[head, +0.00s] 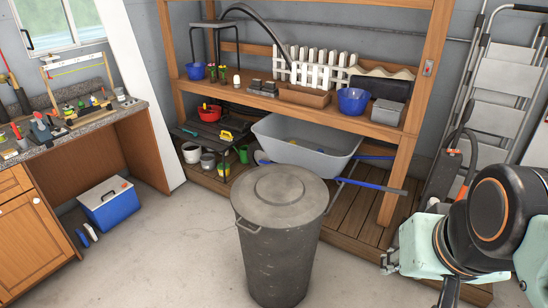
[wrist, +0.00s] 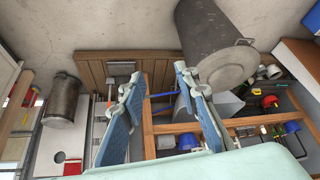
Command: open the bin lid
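The grey metal bin (head: 276,255) stands upright on the concrete floor in the middle of the head view. Its round lid (head: 279,196) lies flat on top and covers the opening, with a side handle at the left of the rim. The wrist view shows the bin (wrist: 205,28) and its lid (wrist: 228,68) tilted at the top. My gripper (wrist: 158,74) is open and empty, its two blue-padded fingers apart. In the head view my gripper (head: 390,260) is at the right, clear of the bin and partly hidden by my arm.
A wooden shelf (head: 335,119) with a wheelbarrow (head: 305,150) and pots stands behind the bin. A blue cooler (head: 109,203) is on the floor at the left. Ladders (head: 497,97) lean at the back right. Another metal can (wrist: 62,103) shows in the wrist view. Floor left of the bin is clear.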

